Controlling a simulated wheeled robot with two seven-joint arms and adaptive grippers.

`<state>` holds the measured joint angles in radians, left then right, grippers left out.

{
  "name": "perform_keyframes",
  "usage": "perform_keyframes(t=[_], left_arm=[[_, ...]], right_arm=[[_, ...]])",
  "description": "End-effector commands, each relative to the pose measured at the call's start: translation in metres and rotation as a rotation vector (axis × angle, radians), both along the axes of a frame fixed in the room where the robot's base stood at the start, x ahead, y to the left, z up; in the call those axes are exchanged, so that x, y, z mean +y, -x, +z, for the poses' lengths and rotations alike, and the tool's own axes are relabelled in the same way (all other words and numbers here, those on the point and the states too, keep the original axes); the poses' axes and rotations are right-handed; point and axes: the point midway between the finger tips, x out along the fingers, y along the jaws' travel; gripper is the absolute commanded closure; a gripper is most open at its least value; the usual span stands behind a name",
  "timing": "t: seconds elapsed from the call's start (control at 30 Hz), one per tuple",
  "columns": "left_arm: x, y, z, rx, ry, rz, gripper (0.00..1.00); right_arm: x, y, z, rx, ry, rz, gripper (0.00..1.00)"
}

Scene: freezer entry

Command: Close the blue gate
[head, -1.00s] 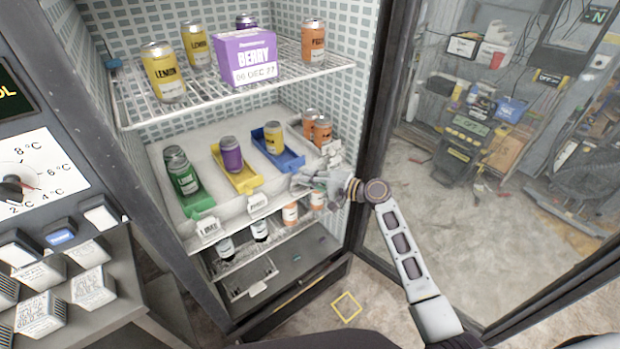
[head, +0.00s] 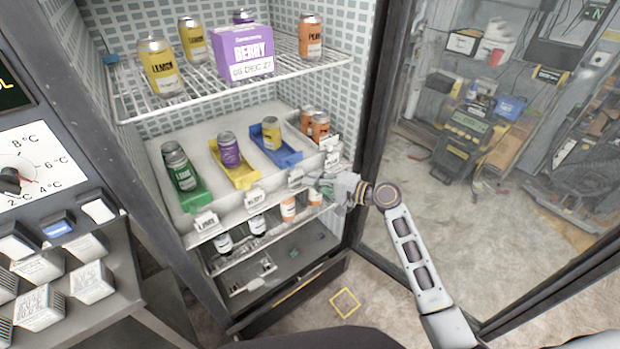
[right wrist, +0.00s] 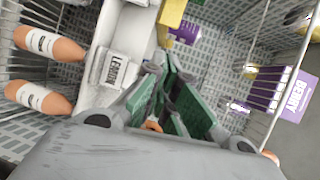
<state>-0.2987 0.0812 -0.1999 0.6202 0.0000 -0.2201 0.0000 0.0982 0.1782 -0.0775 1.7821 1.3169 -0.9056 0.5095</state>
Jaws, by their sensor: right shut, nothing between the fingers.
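The blue channel (head: 276,151) lies on the middle shelf of the open fridge and holds a yellow can (head: 271,133). At its front end stands a white LEMON tag (head: 295,177); the tag also shows close up in the right wrist view (right wrist: 117,68). I see no separate blue gate that I can make out. My right gripper (head: 326,187) is shut and empty, just right of and below the LEMON tag, in front of the shelf edge. Its green-padded fingers show in the right wrist view (right wrist: 165,78), apart from the tag. My left gripper is out of view.
A green channel (head: 186,197) and a yellow channel (head: 234,172) with cans lie to the left, with LIME (head: 206,222) and BERRY (head: 255,197) tags. A PEACH tag (head: 333,158) stands to the right. Wire shelves lie above and below. The glass door (head: 480,200) stands open at right.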

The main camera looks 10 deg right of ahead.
Motion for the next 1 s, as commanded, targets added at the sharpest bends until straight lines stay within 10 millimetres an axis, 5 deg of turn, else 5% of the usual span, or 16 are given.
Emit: perform_keyframes(t=[0.6,1.0], left_arm=[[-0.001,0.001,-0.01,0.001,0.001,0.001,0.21],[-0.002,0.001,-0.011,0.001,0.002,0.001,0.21]], right_arm=[[-0.022,0.051,0.008,-0.001,0.001,0.0,1.0],[-0.025,0.058,0.01,-0.001,0.001,0.001,1.0]])
